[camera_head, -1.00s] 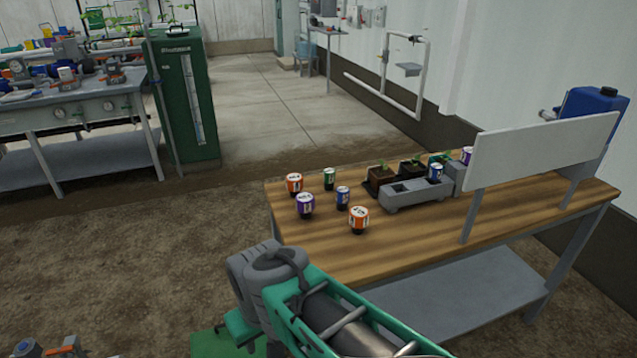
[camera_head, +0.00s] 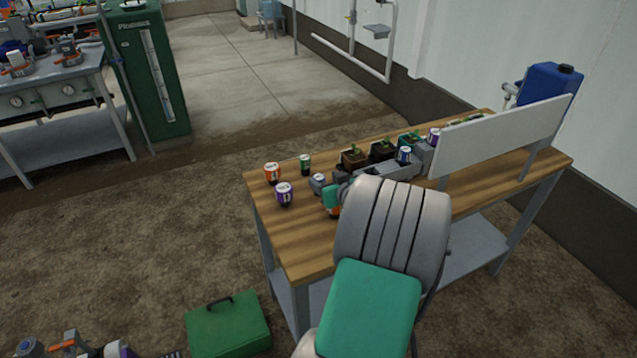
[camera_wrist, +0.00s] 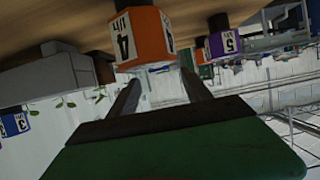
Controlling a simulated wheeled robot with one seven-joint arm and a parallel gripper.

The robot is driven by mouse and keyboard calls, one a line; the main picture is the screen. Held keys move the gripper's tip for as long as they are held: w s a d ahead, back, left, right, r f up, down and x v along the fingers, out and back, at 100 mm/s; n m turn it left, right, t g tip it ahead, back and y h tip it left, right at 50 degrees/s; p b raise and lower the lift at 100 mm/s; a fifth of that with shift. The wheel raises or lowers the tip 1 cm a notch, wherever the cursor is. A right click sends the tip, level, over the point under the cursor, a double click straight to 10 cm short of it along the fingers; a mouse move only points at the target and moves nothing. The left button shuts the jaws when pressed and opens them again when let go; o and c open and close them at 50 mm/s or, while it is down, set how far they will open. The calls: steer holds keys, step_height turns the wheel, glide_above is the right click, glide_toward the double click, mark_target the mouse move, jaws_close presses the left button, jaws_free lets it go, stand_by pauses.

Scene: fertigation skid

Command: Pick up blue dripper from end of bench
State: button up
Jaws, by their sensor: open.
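The blue dripper (camera_head: 318,182) stands near the left end of the wooden bench (camera_head: 305,245) in the head view, small and partly crowded by my arm. I cannot make it out for sure in the wrist view. My gripper (camera_wrist: 160,82) is open and empty. In the wrist view, which is upside down, an orange dripper marked 4 (camera_wrist: 140,38) stands just beyond the fingertips. In the head view that orange dripper (camera_head: 334,211) is mostly behind the green part of my arm's end. A purple dripper (camera_wrist: 225,43) marked 5 is farther right in the wrist view.
Another orange dripper (camera_head: 272,174), a green one (camera_head: 305,164) and a purple one (camera_head: 284,194) stand close by. A grey tray (camera_head: 394,172) holds a second blue dripper (camera_head: 404,155). A white panel (camera_head: 500,137) rises on the bench's right. The front left bench corner is bare.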

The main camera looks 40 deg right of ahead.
mark_target(320, 179)
steer(key=x, duration=0.5)
steer(key=shift+w+f, duration=0.15)
steer(key=shift+f, duration=0.25)
steer(key=shift+c, duration=0.3)
jaws_close()
